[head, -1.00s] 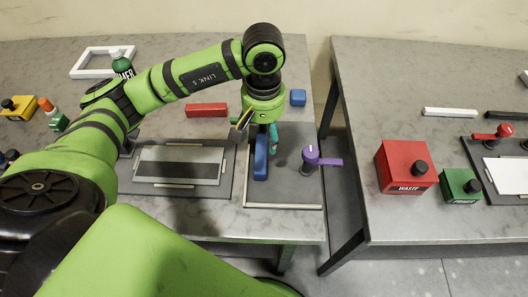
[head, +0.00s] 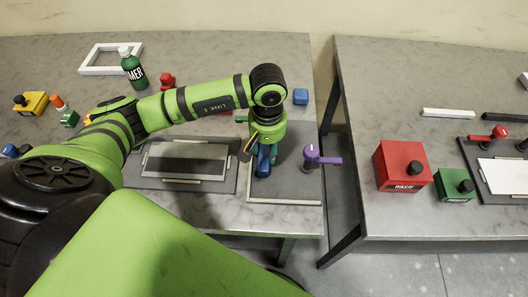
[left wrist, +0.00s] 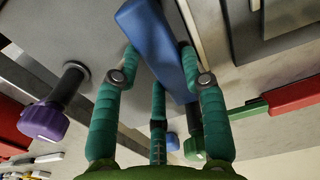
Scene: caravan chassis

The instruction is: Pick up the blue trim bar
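The blue trim bar (head: 264,160) lies lengthwise over the dark board with pale edge strips (head: 285,200) on the left table. Its far end is hidden under my left gripper (head: 266,150). In the left wrist view the bar (left wrist: 160,45) runs between the teal fingers of my left gripper (left wrist: 158,52). The two outer fingertips are close against its sides, and the third finger is partly behind it. I cannot tell whether they grip it. The bar does not look raised. My right gripper is not in view.
A purple-handled knob (head: 312,153) stands just right of the bar. A grey panel in a dark tray (head: 190,184) lies to the left. A small blue block (head: 300,96) is behind. A gap separates the right table, with its red waste box (head: 402,165).

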